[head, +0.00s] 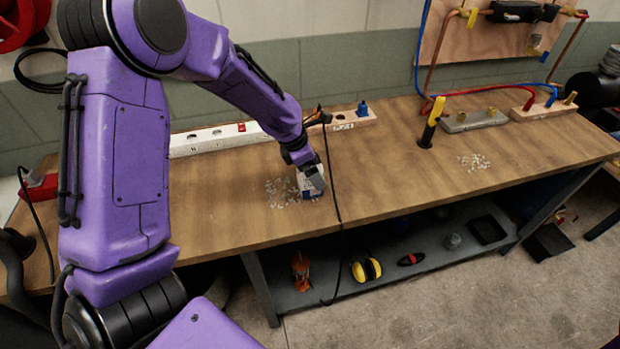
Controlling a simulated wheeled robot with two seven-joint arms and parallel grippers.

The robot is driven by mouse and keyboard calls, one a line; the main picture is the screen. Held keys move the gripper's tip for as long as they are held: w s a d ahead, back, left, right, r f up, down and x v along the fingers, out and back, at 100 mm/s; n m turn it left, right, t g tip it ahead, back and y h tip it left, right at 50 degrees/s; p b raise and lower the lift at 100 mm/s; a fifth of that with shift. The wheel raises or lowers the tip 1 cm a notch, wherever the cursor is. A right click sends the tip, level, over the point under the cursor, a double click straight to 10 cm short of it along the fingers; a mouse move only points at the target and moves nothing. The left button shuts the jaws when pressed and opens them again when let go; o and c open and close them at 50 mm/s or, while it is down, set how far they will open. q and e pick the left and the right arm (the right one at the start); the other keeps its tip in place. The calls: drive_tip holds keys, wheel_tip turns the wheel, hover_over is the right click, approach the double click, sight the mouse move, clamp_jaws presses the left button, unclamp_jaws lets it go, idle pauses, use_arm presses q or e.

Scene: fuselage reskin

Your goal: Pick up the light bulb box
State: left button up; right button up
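A small white and blue box (304,185), which looks like the light bulb box, stands on the wooden workbench (230,210) near its front edge. My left gripper (315,183) is right at the box, coming down from above and covering part of it. I cannot tell whether its fingers are open around the box or shut on it. The box appears to be at bench height. My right gripper is not in view.
Small clear pieces (281,192) lie scattered beside the box, with another pile (474,161) to the right. A yellow and black tool (432,122) stands upright on the bench. A white power strip (215,137) lies behind. A dark cable hangs over the front edge beside the gripper.

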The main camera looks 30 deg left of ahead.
use_arm(q)
drive_tip(key=shift+s+r, duration=0.1)
drive_tip(key=shift+s, duration=0.05)
drive_tip(key=shift+c, duration=1.2)
drive_tip(key=c, duration=0.8)
